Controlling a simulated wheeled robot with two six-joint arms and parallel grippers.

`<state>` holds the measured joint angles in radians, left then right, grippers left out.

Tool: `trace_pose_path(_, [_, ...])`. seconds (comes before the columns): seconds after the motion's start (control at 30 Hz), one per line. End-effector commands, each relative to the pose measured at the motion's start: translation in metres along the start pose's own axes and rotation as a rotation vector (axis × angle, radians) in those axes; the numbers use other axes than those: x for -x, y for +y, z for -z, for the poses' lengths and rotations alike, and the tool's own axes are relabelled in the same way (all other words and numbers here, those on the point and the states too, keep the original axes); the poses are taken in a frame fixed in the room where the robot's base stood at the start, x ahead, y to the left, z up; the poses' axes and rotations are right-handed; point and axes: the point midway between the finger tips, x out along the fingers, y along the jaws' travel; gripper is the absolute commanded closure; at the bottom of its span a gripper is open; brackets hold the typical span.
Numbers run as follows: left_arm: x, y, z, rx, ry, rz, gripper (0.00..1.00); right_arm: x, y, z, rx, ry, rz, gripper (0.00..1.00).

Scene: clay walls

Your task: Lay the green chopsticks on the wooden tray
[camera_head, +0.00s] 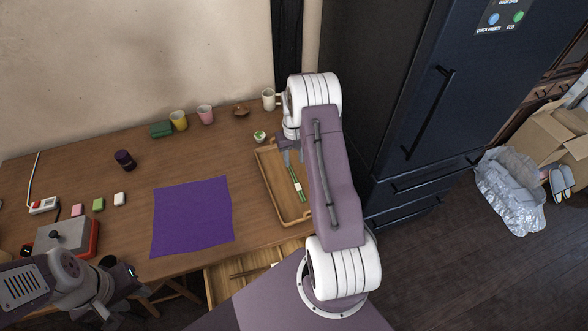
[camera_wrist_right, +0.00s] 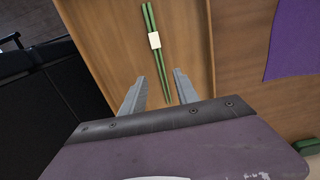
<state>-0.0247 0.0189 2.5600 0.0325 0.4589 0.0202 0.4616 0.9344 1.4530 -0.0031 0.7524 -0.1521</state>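The green chopsticks (camera_head: 297,184), joined by a pale band, lie inside the wooden tray (camera_head: 269,189) at the right end of the table. In the right wrist view the chopsticks (camera_wrist_right: 157,50) lie on the bare bottom of the tray (camera_wrist_right: 100,40). My right gripper (camera_head: 289,157) is over the tray. In the wrist view its fingers (camera_wrist_right: 161,78) are open and empty, on either side of the chopsticks' thin ends. My left gripper (camera_head: 135,285) is at the table's front left, away from the tray; its fingers are not clear. My right arm hides the tray's right side.
A purple mat (camera_head: 192,217) lies left of the tray. An open drawer (camera_head: 225,282) with thin brown sticks juts out below the table front. Cups (camera_head: 205,114), a mug (camera_head: 269,99) and small bowls (camera_head: 260,137) stand behind. A dark fridge (camera_head: 390,90) is at right.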

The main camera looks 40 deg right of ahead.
Motion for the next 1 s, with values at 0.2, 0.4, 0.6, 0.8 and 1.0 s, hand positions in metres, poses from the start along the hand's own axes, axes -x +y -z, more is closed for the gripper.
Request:
trace_pose_path(0.2, [0.000,0.000,0.000,0.000,0.000,0.000,0.64,0.034,0.000,0.000,0.000,0.000,0.000,0.63])
trace_pose_path(0.4, [0.000,0.000,0.000,0.000,0.000,0.000,0.64,0.040,-0.004,-0.002,0.005,-0.001,0.001,0.63])
trace_pose_path(0.6, [0.000,0.000,0.000,0.000,0.000,0.000,0.64,0.086,-0.085,-0.065,0.119,0.041,0.008,0.63])
trace_pose_path(0.8, [0.000,0.000,0.000,0.000,0.000,0.000,0.64,0.110,-0.140,-0.179,0.243,0.087,0.028,0.63])
trace_pose_path(1.0, [0.000,0.000,0.000,0.000,0.000,0.000,0.64,0.110,-0.146,-0.227,0.285,0.102,0.037,0.63])
